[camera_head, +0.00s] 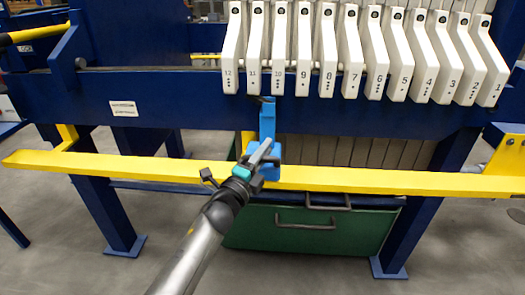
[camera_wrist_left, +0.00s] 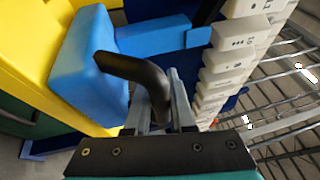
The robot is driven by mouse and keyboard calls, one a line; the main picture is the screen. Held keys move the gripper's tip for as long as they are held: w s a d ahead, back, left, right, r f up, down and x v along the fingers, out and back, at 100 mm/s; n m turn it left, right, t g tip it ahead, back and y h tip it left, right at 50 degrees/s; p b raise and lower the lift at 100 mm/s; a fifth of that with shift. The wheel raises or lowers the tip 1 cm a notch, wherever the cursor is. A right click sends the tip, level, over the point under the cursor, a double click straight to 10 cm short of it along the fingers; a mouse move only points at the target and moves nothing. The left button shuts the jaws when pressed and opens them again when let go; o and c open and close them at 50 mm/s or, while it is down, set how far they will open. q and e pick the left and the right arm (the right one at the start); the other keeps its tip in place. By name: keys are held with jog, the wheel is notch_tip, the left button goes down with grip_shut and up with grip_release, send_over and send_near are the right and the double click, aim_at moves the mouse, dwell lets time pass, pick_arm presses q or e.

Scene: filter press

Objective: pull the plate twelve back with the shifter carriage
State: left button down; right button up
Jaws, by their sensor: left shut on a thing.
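The plate twelve (camera_head: 232,50) is the leftmost white plate handle in the row on the dark blue beam, with a small gap to plate eleven (camera_head: 256,50). The light blue shifter carriage (camera_head: 267,120) stands at the yellow rail, its upright reaching up to just below plates eleven and ten. My left gripper (camera_head: 264,152) is at the carriage, shut on its black handle. In the left wrist view, the bent black handle (camera_wrist_left: 135,72) runs from the blue carriage (camera_wrist_left: 90,50) down between the fingers (camera_wrist_left: 157,112). My right gripper is not in view.
The yellow rail (camera_head: 110,166) runs across the front of the press, clear to the left of the carriage. More numbered white plates (camera_head: 410,55) stand to the right. A green drawer-like box (camera_head: 350,232) with a handle sits below. The beam left of plate twelve is free.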

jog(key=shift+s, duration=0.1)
pick_arm(q)
jog(key=c, duration=0.8)
grip_release()
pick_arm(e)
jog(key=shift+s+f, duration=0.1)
pick_arm(q)
jog(key=shift+o, duration=0.2)
jog(key=shift+s+a+f, duration=0.1)
jog(key=shift+s+a, duration=0.05)
jog(key=shift+s, duration=0.15)
jog(key=p+v, duration=0.3)
jog(key=v, duration=1.1)
jog(key=shift+s, duration=0.25)
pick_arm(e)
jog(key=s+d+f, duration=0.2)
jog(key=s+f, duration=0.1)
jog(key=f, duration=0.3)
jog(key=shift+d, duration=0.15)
pick_arm(q)
jog(key=shift+a, duration=0.1)
